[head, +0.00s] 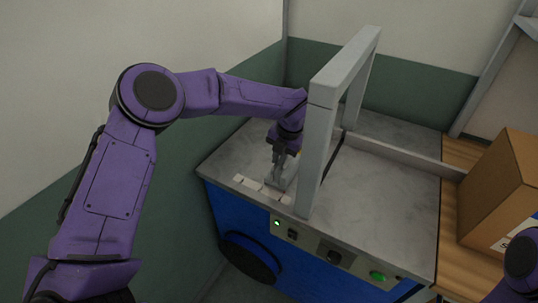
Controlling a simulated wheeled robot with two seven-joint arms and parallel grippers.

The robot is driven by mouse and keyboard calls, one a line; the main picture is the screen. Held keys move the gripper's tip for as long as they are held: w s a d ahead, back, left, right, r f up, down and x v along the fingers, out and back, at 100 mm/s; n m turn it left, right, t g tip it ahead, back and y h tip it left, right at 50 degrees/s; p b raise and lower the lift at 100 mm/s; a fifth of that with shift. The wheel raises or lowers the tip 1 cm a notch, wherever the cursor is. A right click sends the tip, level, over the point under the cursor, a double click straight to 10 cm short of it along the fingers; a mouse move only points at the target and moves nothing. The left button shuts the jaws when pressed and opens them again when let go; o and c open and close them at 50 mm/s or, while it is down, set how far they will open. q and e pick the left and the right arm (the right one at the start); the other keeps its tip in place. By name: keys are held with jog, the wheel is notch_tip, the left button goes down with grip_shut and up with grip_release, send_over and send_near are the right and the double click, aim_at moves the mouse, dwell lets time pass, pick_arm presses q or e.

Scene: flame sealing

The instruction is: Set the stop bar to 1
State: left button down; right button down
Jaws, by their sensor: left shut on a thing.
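The stop bar is a small grey piece (285,172) low on the grey machine top, left of the grey arch. My left gripper (277,181) reaches down beside the arch and is shut on it. The gripper and the arch partly hide the bar. A row of pale marked plates (250,183) runs along the front edge of the top by the bar; their numbers are too small to read. Part of my right arm (524,262) shows at the right edge, but its gripper is out of view.
The grey arch (318,140) stands close to the right of my left gripper. The blue machine's front panel has knobs and a green button (377,275). A cardboard box (497,190) stands on the wooden surface at right.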

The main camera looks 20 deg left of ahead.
pick_arm(q)
jog(key=shift+d, duration=0.1)
jog(key=c, duration=1.6)
grip_release()
jog(key=shift+d, duration=0.1)
jog(key=shift+o, duration=0.8)
jog(key=shift+d, duration=0.1)
